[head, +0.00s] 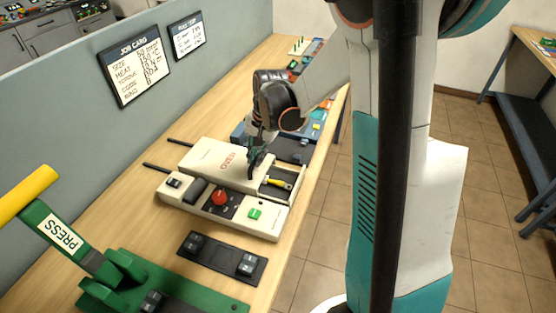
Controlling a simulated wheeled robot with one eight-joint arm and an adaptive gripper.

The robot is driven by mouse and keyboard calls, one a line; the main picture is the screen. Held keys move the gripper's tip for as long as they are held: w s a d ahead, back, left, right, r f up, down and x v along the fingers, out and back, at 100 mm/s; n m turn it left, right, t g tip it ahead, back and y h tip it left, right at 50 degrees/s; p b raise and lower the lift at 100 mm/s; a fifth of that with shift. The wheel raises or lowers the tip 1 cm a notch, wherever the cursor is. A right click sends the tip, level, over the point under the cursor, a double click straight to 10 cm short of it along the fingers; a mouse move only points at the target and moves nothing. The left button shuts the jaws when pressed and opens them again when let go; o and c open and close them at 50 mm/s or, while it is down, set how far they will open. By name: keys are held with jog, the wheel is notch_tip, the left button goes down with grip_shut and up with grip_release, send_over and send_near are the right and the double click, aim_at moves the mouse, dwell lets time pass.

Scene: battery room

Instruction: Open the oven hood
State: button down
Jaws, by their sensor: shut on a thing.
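The oven (232,226) is a cream box on the bench, with a red knob (220,198) and a green button (255,214) on its front panel. Its cream hood (205,160), marked OVEN, sits on top toward the left. The right part of the oven is uncovered, and a small yellow and dark item (279,183) shows in the open bay. My gripper (256,162) is at the right part of the hood's top, shut on the hood. The exact grip is small and partly hidden by its own dark fingers.
Two dark rods (158,168) stick out left of the oven. A green press (110,280) with a yellow handle stands at the near left. A dark plate (222,257) lies in front of the oven. Blue equipment (290,148) stands behind. A grey partition (180,80) borders the bench.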

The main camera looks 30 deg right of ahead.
send_over(226, 159)
dwell(0.4)
jog(key=c, duration=1.7)
grip_release()
jog(key=shift+o, duration=0.2)
notch_tip(226, 159, up, 12)
jog(key=s+d, duration=0.1)
jog(key=s, duration=0.1)
jog(key=shift+d, duration=0.2)
jog(key=shift+f, duration=0.1)
